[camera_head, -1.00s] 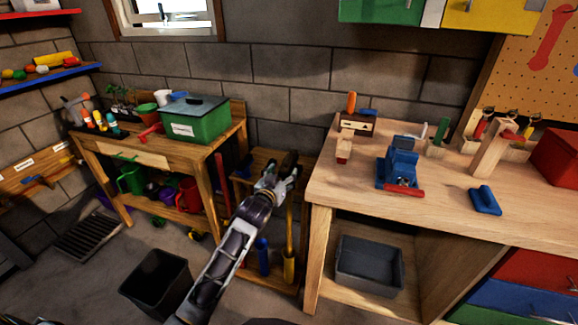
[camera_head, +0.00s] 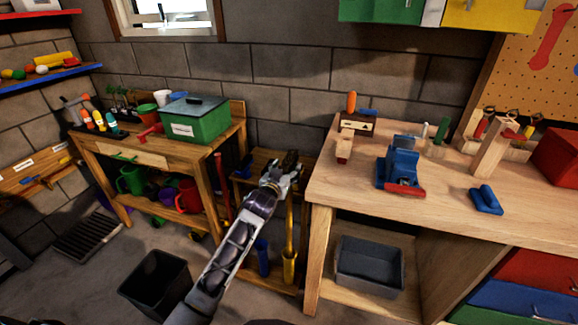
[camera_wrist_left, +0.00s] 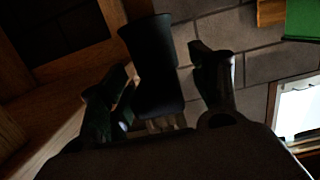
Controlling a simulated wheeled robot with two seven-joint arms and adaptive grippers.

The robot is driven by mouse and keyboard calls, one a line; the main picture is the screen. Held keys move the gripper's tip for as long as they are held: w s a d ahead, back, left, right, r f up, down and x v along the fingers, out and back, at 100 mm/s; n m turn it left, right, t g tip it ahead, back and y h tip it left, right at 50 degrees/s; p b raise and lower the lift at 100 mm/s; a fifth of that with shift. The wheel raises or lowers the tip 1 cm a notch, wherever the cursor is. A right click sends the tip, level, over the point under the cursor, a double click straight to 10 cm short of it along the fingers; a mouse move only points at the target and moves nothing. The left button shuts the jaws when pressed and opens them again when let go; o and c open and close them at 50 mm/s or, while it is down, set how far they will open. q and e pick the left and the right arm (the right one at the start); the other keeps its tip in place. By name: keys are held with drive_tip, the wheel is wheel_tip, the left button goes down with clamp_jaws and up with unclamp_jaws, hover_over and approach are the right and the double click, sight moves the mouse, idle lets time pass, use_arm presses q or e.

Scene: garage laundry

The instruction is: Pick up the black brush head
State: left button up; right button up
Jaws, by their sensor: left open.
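The black brush head (camera_wrist_left: 153,62) shows in the left wrist view as a dark, flared shape between the two fingers of my left gripper (camera_wrist_left: 163,85). The fingers are open, one on each side of it, and I see no clear grip on it. In the head view my left gripper (camera_head: 287,170) is over the small wooden rack between the two benches. The black brush head (camera_head: 290,158) is small and dark there, at the fingertips and partly hidden by them. My right gripper is not in view.
The wooden rack (camera_head: 262,158) holds upright handles, including a yellow one (camera_head: 289,262). The workbench (camera_head: 335,190) edge is close on the right. A potting bench (camera_head: 212,160) with a green box (camera_head: 195,122) stands left. A black bin (camera_head: 155,280) is on the floor.

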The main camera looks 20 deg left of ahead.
use_arm(q)
drive_tip(key=shift+w+d+f, duration=0.15)
drive_tip(key=shift+w, duration=1.3)
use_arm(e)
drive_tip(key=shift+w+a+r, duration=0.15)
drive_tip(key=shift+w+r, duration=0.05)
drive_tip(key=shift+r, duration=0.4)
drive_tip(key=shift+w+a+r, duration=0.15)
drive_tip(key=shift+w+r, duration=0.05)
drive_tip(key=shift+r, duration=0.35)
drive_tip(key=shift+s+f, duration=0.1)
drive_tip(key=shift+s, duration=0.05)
use_arm(q)
drive_tip(key=c, duration=1.1)
drive_tip(key=shift+o, duration=0.2)
drive_tip(key=shift+r, duration=0.7)
drive_tip(key=shift+r+p, duration=0.85)
drive_tip(key=shift+r, duration=3.45)
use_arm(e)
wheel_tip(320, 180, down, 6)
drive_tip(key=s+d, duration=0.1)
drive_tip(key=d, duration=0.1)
